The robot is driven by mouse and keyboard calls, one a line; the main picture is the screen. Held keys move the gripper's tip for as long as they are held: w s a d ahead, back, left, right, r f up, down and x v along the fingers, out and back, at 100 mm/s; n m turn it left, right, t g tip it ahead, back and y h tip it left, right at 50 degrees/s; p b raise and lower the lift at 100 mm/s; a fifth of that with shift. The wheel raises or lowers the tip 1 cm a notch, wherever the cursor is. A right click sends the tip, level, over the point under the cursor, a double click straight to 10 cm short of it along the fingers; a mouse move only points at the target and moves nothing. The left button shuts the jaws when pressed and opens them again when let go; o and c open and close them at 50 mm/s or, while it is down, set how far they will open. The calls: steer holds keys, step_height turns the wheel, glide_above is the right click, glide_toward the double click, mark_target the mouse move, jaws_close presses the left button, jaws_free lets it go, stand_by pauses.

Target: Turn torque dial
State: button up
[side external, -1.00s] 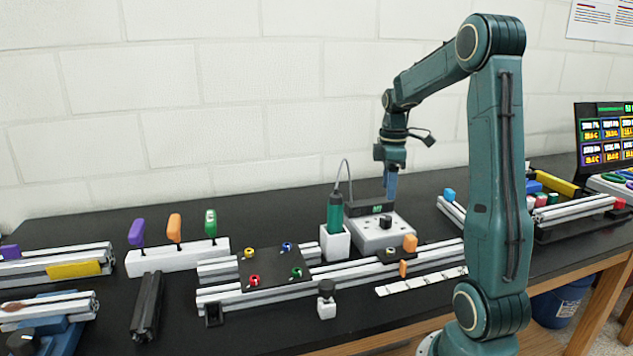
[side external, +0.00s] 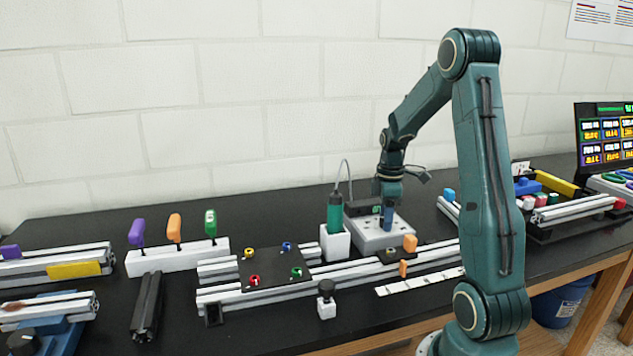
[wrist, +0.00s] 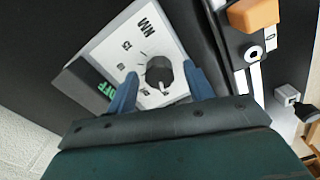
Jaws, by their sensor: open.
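The torque dial is a round black knob (wrist: 158,73) on a white-grey box (side external: 372,236) with printed numbers around it. In the wrist view the box's label face (wrist: 128,38) shows numbers and "NM", and the knob's white pointer mark is towards the bottom of the picture. My gripper (wrist: 158,88) is open, with its two blue fingers on either side of the knob and gaps visible between. In the side view my gripper (side external: 388,218) points down at the box top, and the knob is hidden behind the fingers. I cannot tell whether the fingertips touch the box.
A green screwdriver (side external: 334,214) with a cable stands in a white holder left of the box. A display (side external: 364,208) stands behind it. An aluminium rail (side external: 350,272) with an orange block (side external: 410,243) runs in front. Black bench shows to the left.

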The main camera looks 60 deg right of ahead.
steer(key=c, duration=1)
steer(key=shift+m, duration=0.4)
steer(key=m, duration=0.9)
steer(key=shift+m, duration=0.4)
steer(key=m, duration=1)
